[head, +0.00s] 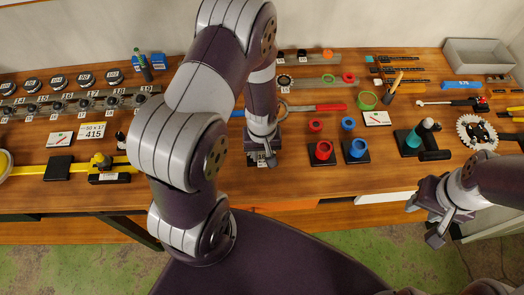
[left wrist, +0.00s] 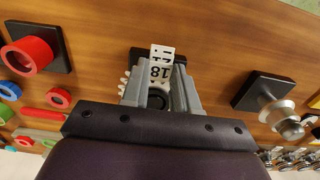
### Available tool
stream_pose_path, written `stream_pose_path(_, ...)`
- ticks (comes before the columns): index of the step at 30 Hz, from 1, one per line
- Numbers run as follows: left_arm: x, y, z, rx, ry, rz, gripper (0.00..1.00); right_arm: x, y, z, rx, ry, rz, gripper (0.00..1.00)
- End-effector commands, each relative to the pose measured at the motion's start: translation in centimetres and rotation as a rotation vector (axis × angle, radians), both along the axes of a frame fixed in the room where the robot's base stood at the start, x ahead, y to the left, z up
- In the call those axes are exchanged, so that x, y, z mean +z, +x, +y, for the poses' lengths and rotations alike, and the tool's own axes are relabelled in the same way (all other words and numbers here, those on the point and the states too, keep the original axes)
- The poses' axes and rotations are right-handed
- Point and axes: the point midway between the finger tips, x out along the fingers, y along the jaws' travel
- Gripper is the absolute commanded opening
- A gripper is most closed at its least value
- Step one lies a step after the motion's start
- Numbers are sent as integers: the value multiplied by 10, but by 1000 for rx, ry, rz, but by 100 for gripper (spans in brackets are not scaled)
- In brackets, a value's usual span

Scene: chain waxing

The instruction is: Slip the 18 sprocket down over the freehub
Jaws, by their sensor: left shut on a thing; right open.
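My left gripper (head: 262,148) points down at the middle of the bench. In the left wrist view its fingers (left wrist: 160,98) are shut on the 18 sprocket, whose white tag (left wrist: 161,68) reads 18 upside down. A few pale teeth show left of the fingers, and a dark round shape shows between them. A black square base (left wrist: 138,56) lies under the tag. I cannot tell whether the freehub stands on it, hidden by the fingers, or whether the sprocket touches anything. A silver stepped cylinder (left wrist: 280,110) stands on another black base to the right. My right gripper (head: 437,210) is open and empty near the front edge.
A red cup (head: 323,151) and a blue cup (head: 357,149) on black stands are right of my left gripper. A rail of numbered sprockets (head: 80,103) is at the left. A chainring (head: 476,132) and grey tray (head: 478,55) are at the right.

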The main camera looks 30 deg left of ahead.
Motion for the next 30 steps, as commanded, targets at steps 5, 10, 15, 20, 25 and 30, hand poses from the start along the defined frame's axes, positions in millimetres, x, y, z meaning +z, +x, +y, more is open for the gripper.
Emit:
stream_pose_path(5, 0, 0, 0, 0, -1, 1, 58, 0, 0, 0, 0, 0, 0, 43)
stream_pose_path(10, 0, 0, 0, 0, -1, 1, 58, 0, 0, 0, 0, 0, 0, 43)
stream_pose_path(15, 5, 1, 0, 0, 0, -1, 58, -1, 0, 0, 0, 0, 0, 43)
stream_pose_path(20, 33, 2, 0, 0, 1, -7, 58, -7, 0, 0, 0, 0, 0, 43)
stream_pose_path(25, 82, 1, 0, 0, 1, -8, 58, -15, 0, 0, 0, 0, 0, 43)
stream_pose_path(30, 115, 1, 0, 0, 0, -2, 58, -19, 0, 0, 0, 0, 0, 43)
